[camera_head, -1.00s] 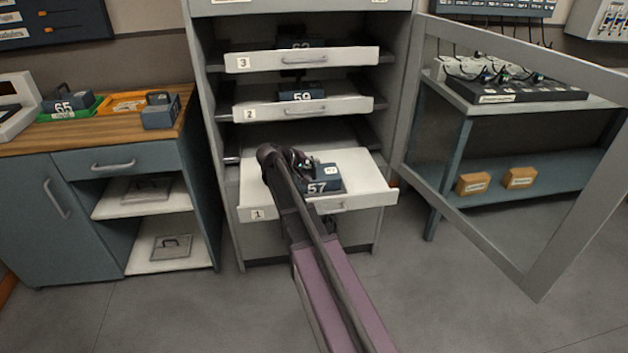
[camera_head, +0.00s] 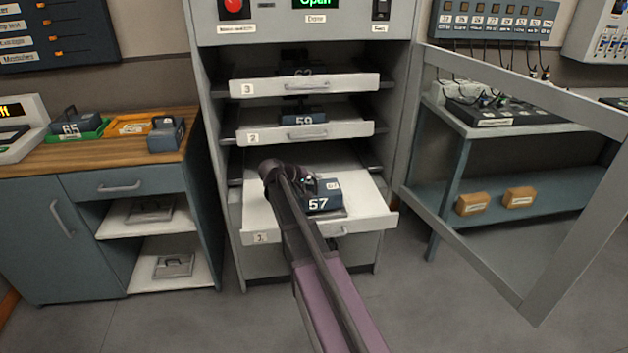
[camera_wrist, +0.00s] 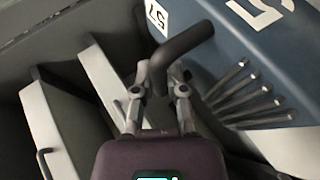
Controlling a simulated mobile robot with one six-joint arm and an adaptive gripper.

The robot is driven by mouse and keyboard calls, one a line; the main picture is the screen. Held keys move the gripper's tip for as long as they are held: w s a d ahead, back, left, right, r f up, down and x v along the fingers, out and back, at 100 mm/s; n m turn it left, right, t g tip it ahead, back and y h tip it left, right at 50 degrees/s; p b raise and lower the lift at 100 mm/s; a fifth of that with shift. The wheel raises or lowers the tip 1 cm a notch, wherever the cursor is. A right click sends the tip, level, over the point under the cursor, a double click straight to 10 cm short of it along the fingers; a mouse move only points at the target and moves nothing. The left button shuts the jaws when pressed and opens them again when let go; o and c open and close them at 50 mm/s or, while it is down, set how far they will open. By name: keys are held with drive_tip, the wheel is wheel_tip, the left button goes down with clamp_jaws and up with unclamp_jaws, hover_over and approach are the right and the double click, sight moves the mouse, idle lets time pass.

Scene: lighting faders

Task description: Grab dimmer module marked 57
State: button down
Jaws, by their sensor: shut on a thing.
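The dimmer module marked 57 (camera_head: 320,202) is a dark blue block with a white number, at the bottom drawer (camera_head: 375,222) labelled 1. Its blue side also shows in the wrist view (camera_wrist: 245,60), with a small 57 label on top. My gripper (camera_wrist: 165,85) is shut on the module's dark handle (camera_wrist: 185,45). In the head view my gripper (camera_head: 302,180) is partly hidden by my own arm. I cannot tell for sure whether the module touches the drawer.
Drawers 2 (camera_head: 350,130) and 3 (camera_head: 350,85) are pulled out above, holding module 59 (camera_head: 303,119) and another module. The open door frame (camera_head: 480,275) stands to the right. A wooden counter (camera_head: 110,150) with module 65 (camera_head: 72,128) is at left.

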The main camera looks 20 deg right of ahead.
drive_tip(key=shift+r+p, duration=2.9)
drive_tip(key=shift+r, duration=0.4)
drive_tip(key=shift+r, duration=0.2)
